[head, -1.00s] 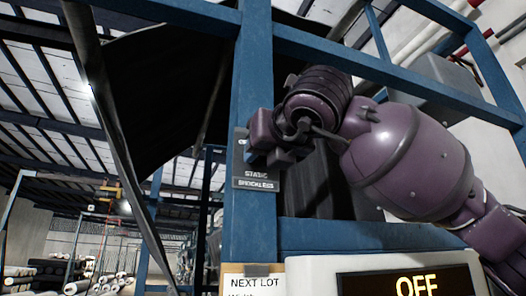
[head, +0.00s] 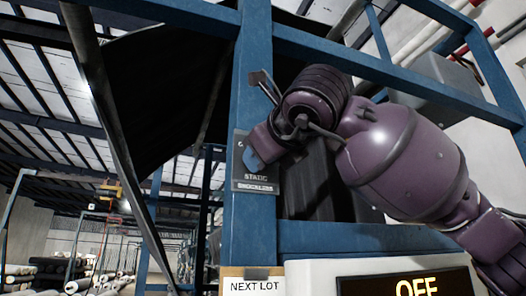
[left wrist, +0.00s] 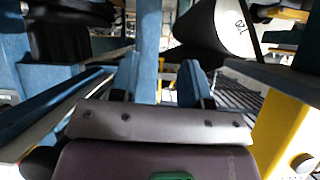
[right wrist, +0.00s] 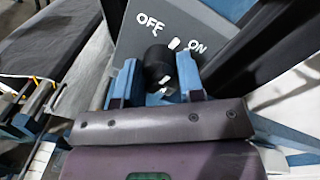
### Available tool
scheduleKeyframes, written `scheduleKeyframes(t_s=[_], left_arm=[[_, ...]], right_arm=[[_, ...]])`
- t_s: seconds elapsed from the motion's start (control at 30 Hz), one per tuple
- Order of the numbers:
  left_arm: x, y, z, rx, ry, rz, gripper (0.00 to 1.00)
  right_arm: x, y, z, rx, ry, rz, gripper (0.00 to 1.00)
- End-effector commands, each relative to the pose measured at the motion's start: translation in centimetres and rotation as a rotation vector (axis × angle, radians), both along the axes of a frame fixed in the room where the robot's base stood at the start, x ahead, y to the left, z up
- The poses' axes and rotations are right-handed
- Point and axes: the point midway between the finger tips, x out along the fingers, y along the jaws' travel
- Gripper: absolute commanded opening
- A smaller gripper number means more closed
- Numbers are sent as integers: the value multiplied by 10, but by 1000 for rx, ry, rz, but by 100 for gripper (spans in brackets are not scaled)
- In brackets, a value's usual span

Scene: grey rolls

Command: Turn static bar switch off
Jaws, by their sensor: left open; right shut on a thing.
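A dark switch plate (head: 257,186) lettered STATIC and SHOCKLESS is on a blue upright post in the head view. The right wrist view shows the same plate (right wrist: 200,22) with white OFF and ON lettering. A black round switch knob (right wrist: 157,60) sits below the lettering, with a white mark near its upper right, between the words and closer to ON. My right gripper (right wrist: 157,82) is shut on the knob, its blue fingers on either side. In the head view the right gripper (head: 254,160) covers the knob. My left gripper (left wrist: 160,82) is open and empty, seen only in the left wrist view.
A blue post (head: 250,60) and crossbeams frame the machine around my right arm. A white panel (head: 315,275) with an orange OFF display (head: 416,289) stands below, beside a NEXT LOT card (head: 254,286). A roll marked with figures (left wrist: 238,25) is ahead of the left gripper.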

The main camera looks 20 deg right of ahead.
Motion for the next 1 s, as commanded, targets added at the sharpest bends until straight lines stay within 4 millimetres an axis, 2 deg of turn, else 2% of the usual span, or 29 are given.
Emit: scheduleKeyframes(t_s=[0.6,1.0], left_arm=[[-3,1,18,0,0,4,43],[-1,1,26,1,-4,3,43]], right_arm=[[-1,1,4,-579,-24,0,12],[-1,1,3,-849,-32,0,12]])
